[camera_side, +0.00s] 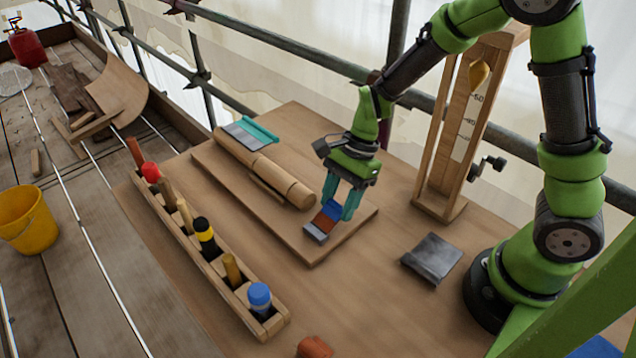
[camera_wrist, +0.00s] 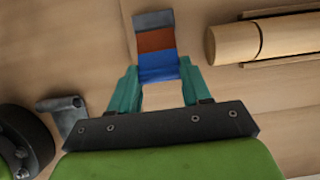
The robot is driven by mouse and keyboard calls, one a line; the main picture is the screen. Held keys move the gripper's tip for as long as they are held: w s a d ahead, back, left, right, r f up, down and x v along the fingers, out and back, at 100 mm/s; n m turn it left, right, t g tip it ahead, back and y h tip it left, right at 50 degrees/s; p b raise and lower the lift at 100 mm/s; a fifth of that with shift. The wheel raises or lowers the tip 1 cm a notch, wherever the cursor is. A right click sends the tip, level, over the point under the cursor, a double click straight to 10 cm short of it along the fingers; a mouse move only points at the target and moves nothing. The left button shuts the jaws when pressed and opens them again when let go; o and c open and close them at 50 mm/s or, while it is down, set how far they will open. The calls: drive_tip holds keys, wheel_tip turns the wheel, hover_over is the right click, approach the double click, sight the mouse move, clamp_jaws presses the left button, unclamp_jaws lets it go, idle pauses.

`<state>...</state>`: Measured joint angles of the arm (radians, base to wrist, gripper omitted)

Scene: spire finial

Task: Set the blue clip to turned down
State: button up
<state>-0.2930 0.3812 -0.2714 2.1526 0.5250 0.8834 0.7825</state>
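The blue clip (camera_side: 332,209) is a short strip with a blue end, a red-brown middle and a grey end. It is at the right part of the wooden board (camera_side: 318,250), near its front edge. In the wrist view the clip (camera_wrist: 157,64) points away from me, blue end nearest. My gripper (camera_side: 341,206) points down at the blue end, with one teal finger on each side. In the wrist view the fingertips (camera_wrist: 160,72) meet the blue end's sides with no clear gap. The underside of the clip is hidden.
A turned wooden spindle (camera_side: 275,176) lies on the board beside the clip. A teal-and-grey clip (camera_side: 250,132) is behind it. A tool rack (camera_side: 208,245) stands left, a dark grey plate (camera_side: 432,258) and an upright wooden gauge (camera_side: 462,130) right. The front table is mostly clear.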

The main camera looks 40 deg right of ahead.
drive_tip(key=c, duration=0.4)
drive_tip(key=shift+d+f+y, duration=0.35)
drive_tip(key=shift+f+y, duration=0.2)
drive_tip(key=shift+y, duration=0.45)
drive_tip(key=shift+f+y, duration=0.3)
drive_tip(key=shift+y, duration=0.4)
drive_tip(key=o, duration=1.1)
drive_tip(key=shift+r, duration=0.1)
